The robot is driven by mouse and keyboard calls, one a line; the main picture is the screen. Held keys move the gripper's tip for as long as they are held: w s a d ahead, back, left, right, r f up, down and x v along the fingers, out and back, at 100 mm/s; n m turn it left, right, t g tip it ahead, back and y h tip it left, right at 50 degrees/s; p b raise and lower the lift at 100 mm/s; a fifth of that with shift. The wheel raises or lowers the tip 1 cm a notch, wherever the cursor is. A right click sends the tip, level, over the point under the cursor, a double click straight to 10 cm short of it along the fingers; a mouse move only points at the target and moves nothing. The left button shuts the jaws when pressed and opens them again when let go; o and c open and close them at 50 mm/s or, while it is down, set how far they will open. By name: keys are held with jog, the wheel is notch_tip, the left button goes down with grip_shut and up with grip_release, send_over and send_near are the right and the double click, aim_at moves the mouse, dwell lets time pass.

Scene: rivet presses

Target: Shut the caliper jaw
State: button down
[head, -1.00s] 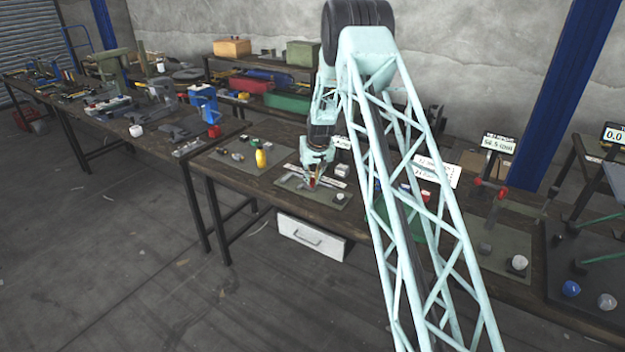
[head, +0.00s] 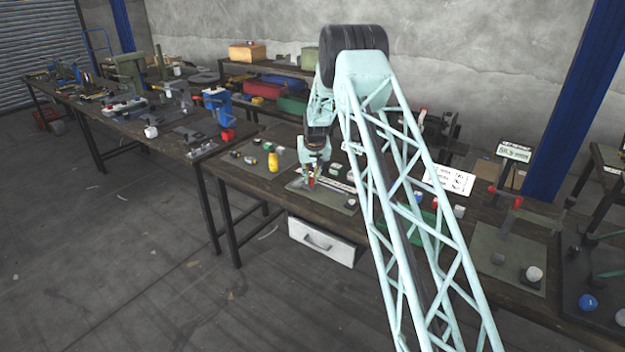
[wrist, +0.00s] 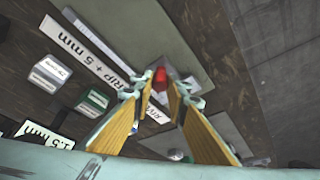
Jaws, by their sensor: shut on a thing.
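My gripper (wrist: 163,86) points down at the bench, its two long fingers with yellowish inner faces closing on a small red piece (wrist: 160,75), which appears to be part of the caliper. In the head view my gripper (head: 313,178) is low over a grey-green mat (head: 341,204), with a bit of red at its fingertips. A white strip (wrist: 95,48) reading "…RIP + 5 mm" lies beside the fingers in the wrist view.
Small labelled blocks (wrist: 93,102) and a "1.5 mm" card (wrist: 45,137) lie near the gripper. A white drawer (head: 320,242) hangs under the bench's front edge. A red-handled press (head: 507,215) stands right.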

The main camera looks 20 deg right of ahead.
jog(key=c, duration=2.5)
grip_release()
jog(key=shift+w+a, duration=0.25)
jog(key=shift+w, duration=0.15)
jog(key=shift+c, duration=0.2)
jog(key=shift+s, duration=0.1)
jog(key=shift+s+r, duration=0.1)
jog(key=shift+r, duration=0.1)
jog(key=shift+s+r, duration=0.1)
jog(key=shift+r, duration=0.1)
jog(key=v, duration=1.1)
jog(key=shift+s+r, duration=0.1)
jog(key=shift+r, duration=0.05)
